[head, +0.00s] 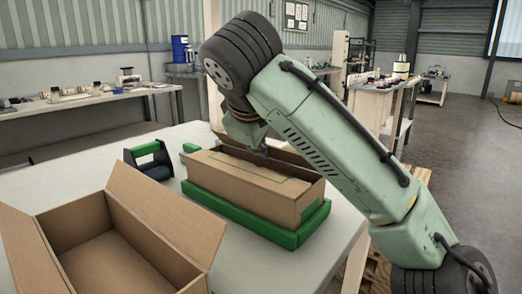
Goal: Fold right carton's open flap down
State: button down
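The right carton (240,192) is a long brown box sitting in a green cradle (258,224) on the pale table. Its near top panel lies roughly flat and carries a thin green outline. A brown panel (299,165) shows along the far side, partly behind my arm; I cannot tell its exact angle. My gripper (263,152) points down at the far side of the carton's top, close to that panel. It is small and mostly hidden by my wrist, so its fingers and any contact cannot be made out.
An open, empty-looking carton (102,246) with raised flaps stands at the front left. A green and black tape-dispenser-like item (150,160) stands behind it. The table (275,262) is bare at front right. Workbenches stand further back.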

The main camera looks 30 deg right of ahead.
jog(key=t+h+b, duration=0.1)
jog(key=b, duration=0.1)
jog(key=a+f+n+t+h+b, duration=0.1)
jog(key=h+b, duration=0.1)
jog(key=shift+s+f, duration=0.15)
dwell(0.4)
jog(key=c, duration=2.3)
grip_release()
jog(key=o, duration=0.5)
jog(key=shift+c, duration=0.2)
jog(key=shift+h, duration=0.3)
